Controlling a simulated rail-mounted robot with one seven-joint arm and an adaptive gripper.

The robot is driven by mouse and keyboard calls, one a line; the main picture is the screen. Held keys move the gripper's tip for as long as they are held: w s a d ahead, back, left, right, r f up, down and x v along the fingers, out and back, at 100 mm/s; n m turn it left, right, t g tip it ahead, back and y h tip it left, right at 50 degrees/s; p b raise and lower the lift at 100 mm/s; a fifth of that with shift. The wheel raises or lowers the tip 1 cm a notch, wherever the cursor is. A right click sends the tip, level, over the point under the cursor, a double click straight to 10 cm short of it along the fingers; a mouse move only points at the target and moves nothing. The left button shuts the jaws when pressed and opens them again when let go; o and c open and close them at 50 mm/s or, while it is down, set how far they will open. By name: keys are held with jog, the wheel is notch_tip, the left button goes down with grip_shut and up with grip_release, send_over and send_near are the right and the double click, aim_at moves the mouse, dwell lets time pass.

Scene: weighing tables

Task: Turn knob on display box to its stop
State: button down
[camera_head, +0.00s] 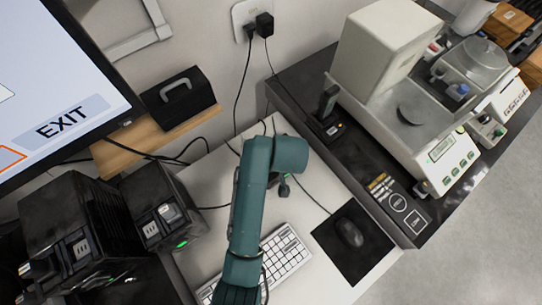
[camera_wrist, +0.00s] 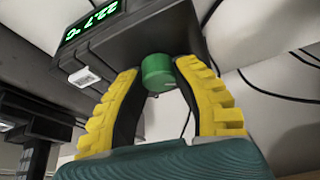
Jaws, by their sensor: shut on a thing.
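The display box (camera_wrist: 155,33) is a dark box with a green lit readout (camera_wrist: 90,18) that seems to read 22.7 °C. A round green knob (camera_wrist: 157,68) sticks out from it in the wrist view. My gripper (camera_wrist: 160,80) has its two yellow ribbed fingers on either side of the knob, shut on it. A small white block (camera_wrist: 84,76) sits on the box to the left of the knob. In the head view my teal arm reaches over the light desk and hides the knob and most of the gripper.
A keyboard (camera_head: 282,258) and a mouse (camera_head: 349,232) on a black pad lie near my arm. A weighing machine (camera_head: 437,125) stands at the right on a dark table (camera_head: 290,85). Black boxes (camera_head: 75,225) and a screen (camera_head: 60,85) are at the left. Loose cables run behind.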

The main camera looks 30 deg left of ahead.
jog(key=m+p, duration=0.2)
jog(key=p, duration=0.1)
jog(key=shift+s+r+t+h, duration=0.15)
jog(key=shift+t+h, duration=0.15)
jog(key=shift+h, duration=0.1)
jog(key=m+p, duration=0.2)
jog(key=p, duration=0.1)
jog(key=shift+m+t+h+p, duration=0.3)
jog(key=shift+m+h+p, duration=0.05)
jog(key=shift+m+h, duration=0.05)
jog(key=m+p, duration=0.1)
jog(key=m+h+p, duration=0.1)
jog(key=shift+f+m, duration=0.2)
jog(key=shift+m, duration=0.1)
jog(key=shift+f+m+h+p, duration=0.2)
jog(key=shift+m+h+p, duration=0.4)
jog(key=shift+m, duration=1.2)
jog(key=c, duration=0.8)
grip_release()
jog(key=shift+o, duration=0.3)
jog(key=shift+r, duration=0.1)
jog(key=shift+r+t, duration=0.15)
jog(key=shift+t, duration=0.15)
